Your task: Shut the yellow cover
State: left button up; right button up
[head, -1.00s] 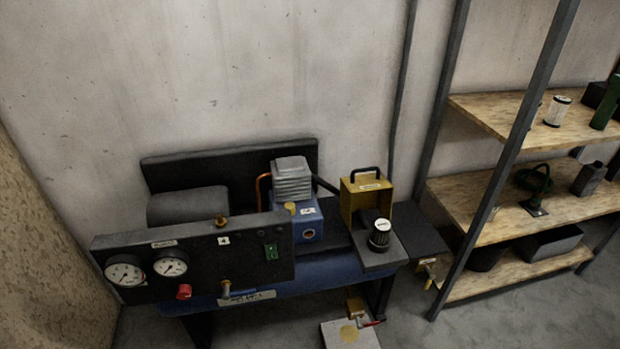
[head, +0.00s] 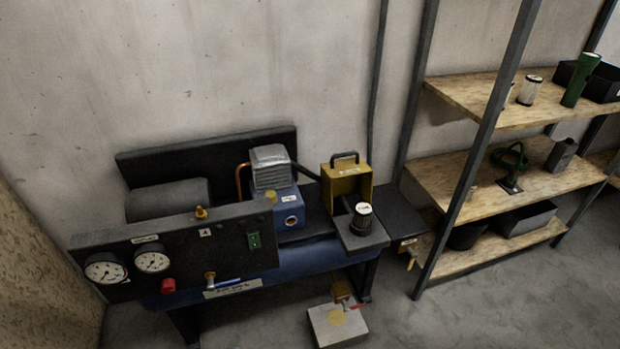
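The yellow cover (head: 346,182) is a box-like piece with a dark handle on its top edge. It stands raised at the right end of the compressor bench, behind a grey block. A dark cylinder with a pale top, which looks like a filter (head: 362,216), sits on the grey block (head: 361,240) in front of the cover's open side. The cylinder hides part of the cover's lower edge. Neither of my grippers shows in the head view.
The compressor bench (head: 253,265) has a dark panel with gauges (head: 104,269), a red knob (head: 168,286) and a blue-handled valve (head: 227,282). A pale box (head: 338,325) sits on the floor below. Shelving (head: 478,97) stands at right. Open floor lies at front right.

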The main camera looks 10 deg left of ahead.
aim_at(346, 180)
jog(key=z, duration=1.6)
jog(key=i, duration=2.6)
jog(key=u, duration=2.1)
jog(key=i, duration=0.5)
jog(key=u, duration=0.15)
